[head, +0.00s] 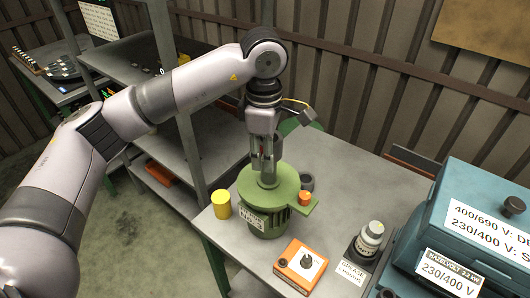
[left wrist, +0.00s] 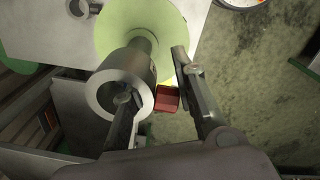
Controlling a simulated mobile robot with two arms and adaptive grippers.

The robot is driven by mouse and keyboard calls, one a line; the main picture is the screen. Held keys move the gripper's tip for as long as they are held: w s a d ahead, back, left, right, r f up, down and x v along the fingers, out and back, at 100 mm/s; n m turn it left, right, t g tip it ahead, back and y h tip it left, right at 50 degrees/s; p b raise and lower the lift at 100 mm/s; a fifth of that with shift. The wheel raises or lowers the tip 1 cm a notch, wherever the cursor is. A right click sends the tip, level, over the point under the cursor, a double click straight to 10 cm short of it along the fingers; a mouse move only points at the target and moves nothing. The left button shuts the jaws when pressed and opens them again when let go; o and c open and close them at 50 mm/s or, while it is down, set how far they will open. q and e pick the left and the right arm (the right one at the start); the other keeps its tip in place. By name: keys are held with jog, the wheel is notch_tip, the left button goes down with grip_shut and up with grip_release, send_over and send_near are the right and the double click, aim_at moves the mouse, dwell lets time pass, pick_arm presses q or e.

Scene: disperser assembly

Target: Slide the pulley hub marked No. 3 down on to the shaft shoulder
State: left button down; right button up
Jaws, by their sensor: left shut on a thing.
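The green motor (head: 263,225) stands upright on the bench, with a round flange on top and a short grey shaft rising from it. The shaft (left wrist: 145,40) also shows over the green flange in the left wrist view. My left gripper (head: 264,163) points down just above the flange. In the left wrist view, a grey hollow hub (left wrist: 112,80) sits between its fingers, one finger appearing at the bore and the other along the outer side. I cannot read a number on this hub, nor tell whether the shaft has entered it. My right gripper is out of view.
A grease jar (head: 369,238) and a blue case (head: 470,225) stand to the right. Shelving is at the left.

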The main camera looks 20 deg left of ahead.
pick_arm(q)
jog(key=shift+b, duration=0.45)
dwell(0.6)
jog(key=shift+r, duration=0.1)
jog(key=shift+f+b, duration=0.95)
jog(key=shift+f, duration=0.15)
jog(key=shift+r, duration=0.2)
jog(key=shift+r, duration=0.55)
jog(key=shift+b, duration=0.4)
dwell(2.0)
jog(key=shift+f+b, duration=0.65)
jog(key=shift+f, duration=0.1)
